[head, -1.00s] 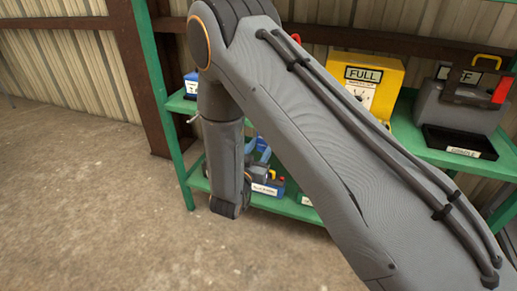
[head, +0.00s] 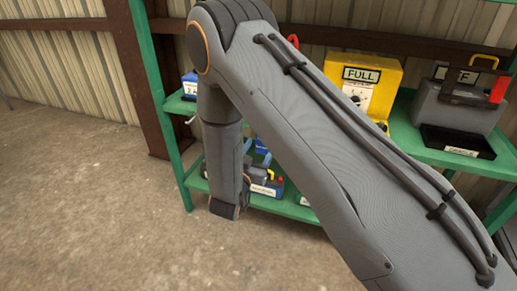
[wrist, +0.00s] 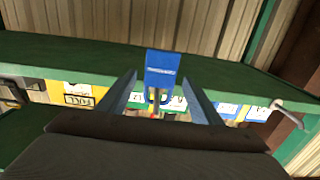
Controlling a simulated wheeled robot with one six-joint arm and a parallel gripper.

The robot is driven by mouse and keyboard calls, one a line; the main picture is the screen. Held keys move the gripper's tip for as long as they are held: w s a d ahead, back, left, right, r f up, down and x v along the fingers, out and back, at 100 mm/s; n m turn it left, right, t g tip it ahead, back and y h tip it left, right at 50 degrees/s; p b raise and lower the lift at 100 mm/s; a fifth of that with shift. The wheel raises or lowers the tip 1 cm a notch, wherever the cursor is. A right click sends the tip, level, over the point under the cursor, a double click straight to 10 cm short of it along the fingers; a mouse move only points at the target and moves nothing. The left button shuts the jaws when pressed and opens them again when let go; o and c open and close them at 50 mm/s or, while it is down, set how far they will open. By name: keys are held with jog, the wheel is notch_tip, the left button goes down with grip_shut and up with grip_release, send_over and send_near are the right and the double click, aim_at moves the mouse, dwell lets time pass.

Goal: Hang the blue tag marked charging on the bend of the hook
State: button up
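The blue tag (wrist: 163,65) shows between and just beyond my fingertips in the wrist view, with a pale stripe across it. The pale metal hook (head: 193,119) sticks out by the left shelf post; in the wrist view the hook (wrist: 290,107) is at right, apart from the tag.
A green post (head: 170,140) stands at the shelf's left end. The concrete floor at left is clear.

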jog(key=v, duration=0.8)
jog(key=w+a+r+g+y, duration=0.2)
jog(key=w+r+g+y, duration=0.1)
jog(key=w+g+y, duration=0.15)
jog(key=s+d+r+n+g+y, duration=0.25)
jog(key=s+r+g, duration=0.2)
jog(key=s, duration=0.35)
jog(key=s+d+r+n+g+y, duration=0.2)
jog(key=s+d+r+g, duration=0.1)
jog(key=s+r, duration=0.3)
jog(key=s+d+r+n+g+h, duration=0.1)
jog(key=s+d+r+g, duration=0.15)
jog(key=s+d, duration=0.45)
jog(key=s+d+r+n+g+h, duration=0.1)
jog(key=s+d+g, duration=0.25)
jog(key=s, duration=0.75)
jog(key=d+r+m+t+p, duration=0.1)
jog(key=d+r+p, duration=0.5)
jog(key=p, duration=0.8)
jog(key=shift+w+d+r+m+h, duration=0.15)
jog(key=shift+d+r+m+h, duration=0.2)
jog(key=shift+d+m, duration=0.45)
jog(key=shift+f, duration=0.15)
